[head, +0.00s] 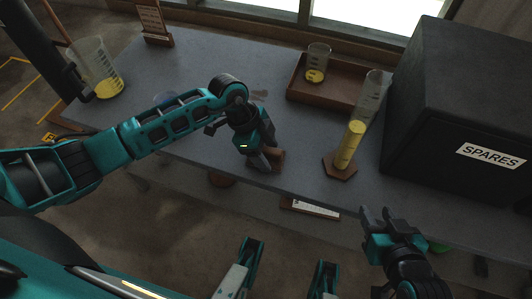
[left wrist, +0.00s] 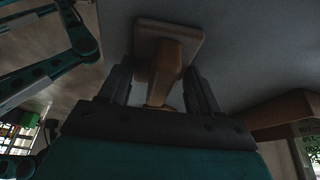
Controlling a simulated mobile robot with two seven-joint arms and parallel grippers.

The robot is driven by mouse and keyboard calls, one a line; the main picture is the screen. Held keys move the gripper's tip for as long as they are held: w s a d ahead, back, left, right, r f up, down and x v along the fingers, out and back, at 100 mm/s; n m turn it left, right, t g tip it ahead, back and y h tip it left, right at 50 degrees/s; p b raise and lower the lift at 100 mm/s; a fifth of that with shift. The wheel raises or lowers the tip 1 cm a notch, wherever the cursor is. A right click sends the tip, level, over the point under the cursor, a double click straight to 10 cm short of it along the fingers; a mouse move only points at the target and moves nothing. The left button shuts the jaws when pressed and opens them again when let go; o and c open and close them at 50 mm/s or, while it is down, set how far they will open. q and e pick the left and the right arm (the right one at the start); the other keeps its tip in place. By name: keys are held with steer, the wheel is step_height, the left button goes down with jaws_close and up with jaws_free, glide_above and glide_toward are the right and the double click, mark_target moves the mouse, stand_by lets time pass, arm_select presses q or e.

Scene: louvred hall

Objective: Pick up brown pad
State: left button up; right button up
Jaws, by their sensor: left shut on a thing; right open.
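The brown pad (left wrist: 171,37) has a squarish plate with a thick post. In the left wrist view its post stands between the two fingers of my left gripper (left wrist: 160,88), which is shut on it. In the head view part of the brown pad (head: 277,154) shows beside my left gripper (head: 262,161) near the table's front edge; the gripper hides the rest. I cannot tell whether the plate touches the tabletop. My right gripper (head: 376,216) is open and empty, in front of the table's edge.
A black box marked SPARES (head: 440,100) fills the right of the grey table (head: 190,60). A cylinder of yellow liquid (head: 349,147) stands on a brown base. A brown tray (head: 318,94) with a beaker (head: 317,62) is behind. Another beaker (head: 101,72) stands at left.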

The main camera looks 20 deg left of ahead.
mark_target(266, 149)
arm_select(q)
steer(key=shift+r, duration=0.1)
step_height(266, 149, up, 20)
steer(key=p, duration=0.6)
